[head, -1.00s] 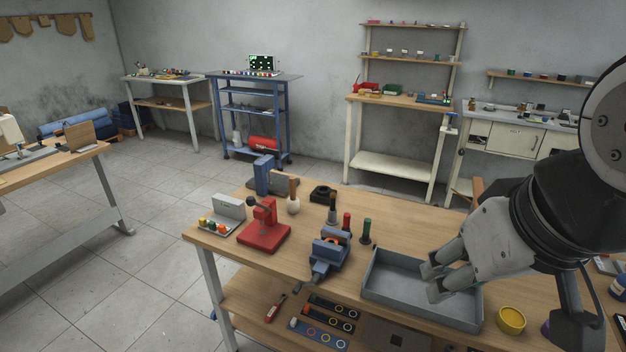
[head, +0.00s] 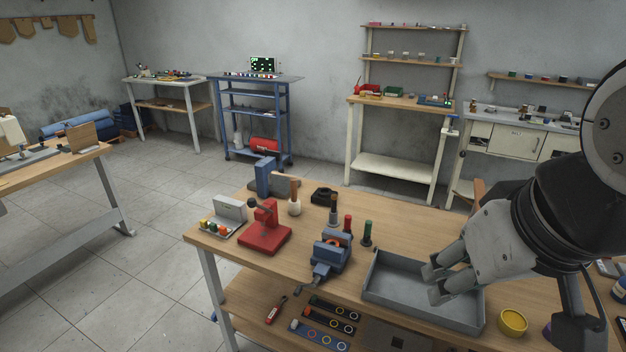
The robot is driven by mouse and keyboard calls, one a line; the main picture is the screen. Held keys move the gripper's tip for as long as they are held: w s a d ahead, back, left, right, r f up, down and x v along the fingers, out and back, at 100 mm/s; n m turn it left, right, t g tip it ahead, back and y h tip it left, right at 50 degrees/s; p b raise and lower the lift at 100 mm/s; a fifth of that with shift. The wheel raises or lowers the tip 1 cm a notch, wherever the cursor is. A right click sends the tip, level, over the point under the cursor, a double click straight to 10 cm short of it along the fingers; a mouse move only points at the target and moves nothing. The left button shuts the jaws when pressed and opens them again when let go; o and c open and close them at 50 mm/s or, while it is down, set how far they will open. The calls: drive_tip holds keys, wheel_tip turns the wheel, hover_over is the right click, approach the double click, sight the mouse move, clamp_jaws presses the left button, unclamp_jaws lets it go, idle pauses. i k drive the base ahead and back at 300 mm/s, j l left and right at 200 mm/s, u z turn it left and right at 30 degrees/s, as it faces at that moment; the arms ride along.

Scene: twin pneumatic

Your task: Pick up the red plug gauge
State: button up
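The red plug gauge (head: 347,224) stands upright on the wooden workbench (head: 390,249), just behind the blue vise (head: 330,254). The vise hides its lower part. A similar green-topped gauge (head: 367,232) stands to its right, and a dark one with a brown top (head: 333,210) stands to its left and behind. My gripper (head: 431,284) is over the grey tray (head: 374,284), to the right of and nearer than the red gauge. Its two fingers are apart, with nothing seen between them.
A wooden-handled tool (head: 294,197) and a black round fixture (head: 323,194) are behind the gauges. A yellow cup (head: 513,322) is right of the tray.

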sight(347, 218)
drive_tip(key=i+j+z, duration=0.15)
drive_tip(key=i+j, duration=0.15)
drive_tip(key=i+j+z, duration=0.3)
drive_tip(key=i+j, duration=0.2)
drive_tip(key=j, duration=0.2)
drive_tip(key=i+j+z, duration=0.2)
drive_tip(key=j, duration=0.2)
